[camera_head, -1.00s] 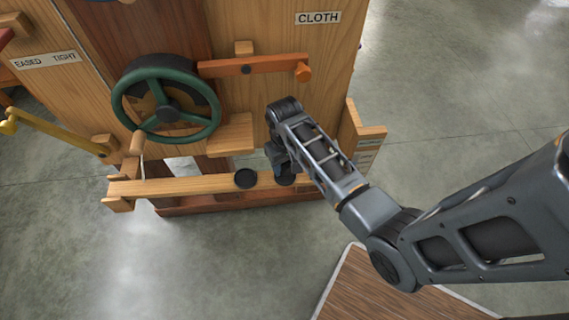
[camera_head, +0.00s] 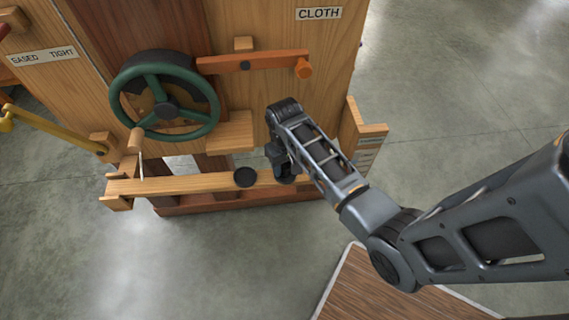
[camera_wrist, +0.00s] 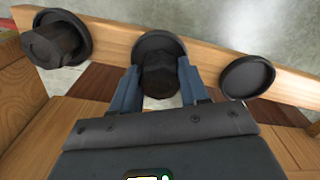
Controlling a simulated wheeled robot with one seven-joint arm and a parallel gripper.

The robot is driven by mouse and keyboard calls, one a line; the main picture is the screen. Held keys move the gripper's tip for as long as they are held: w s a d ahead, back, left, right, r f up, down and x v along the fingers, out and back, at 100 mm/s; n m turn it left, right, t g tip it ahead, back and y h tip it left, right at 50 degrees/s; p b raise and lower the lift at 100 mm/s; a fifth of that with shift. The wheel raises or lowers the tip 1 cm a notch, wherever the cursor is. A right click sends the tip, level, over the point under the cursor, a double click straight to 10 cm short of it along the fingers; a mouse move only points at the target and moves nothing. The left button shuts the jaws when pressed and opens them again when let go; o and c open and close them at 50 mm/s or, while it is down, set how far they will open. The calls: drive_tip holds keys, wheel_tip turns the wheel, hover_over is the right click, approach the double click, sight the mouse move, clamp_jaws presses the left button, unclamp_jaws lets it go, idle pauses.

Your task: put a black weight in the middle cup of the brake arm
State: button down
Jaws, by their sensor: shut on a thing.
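The brake arm is a light wooden beam (camera_head: 190,184) bearing round black cups. In the wrist view, the middle cup (camera_wrist: 146,42) is directly beyond my gripper (camera_wrist: 158,88). My gripper is shut on a black faceted weight (camera_wrist: 159,80), which overlaps the middle cup. I cannot tell whether it rests on the cup's floor. The cup at the wrist view's right (camera_wrist: 248,78) is empty; it also shows in the head view (camera_head: 245,177). The cup at the wrist view's left (camera_wrist: 78,32) has another black weight (camera_wrist: 48,44) in it. In the head view my gripper (camera_head: 285,176) hides the held weight.
A green handwheel (camera_head: 165,97) and an orange lever (camera_head: 255,65) are on the wooden frame above the beam. A wooden block (camera_head: 230,133) juts out left of my gripper, and a wooden post (camera_head: 358,138) stands to its right.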

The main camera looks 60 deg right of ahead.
sight(284, 165)
drive_tip(key=shift+f, duration=0.1)
drive_tip(key=shift+c, duration=2.4)
unclamp_jaws()
drive_tip(key=shift+r, duration=3.9)
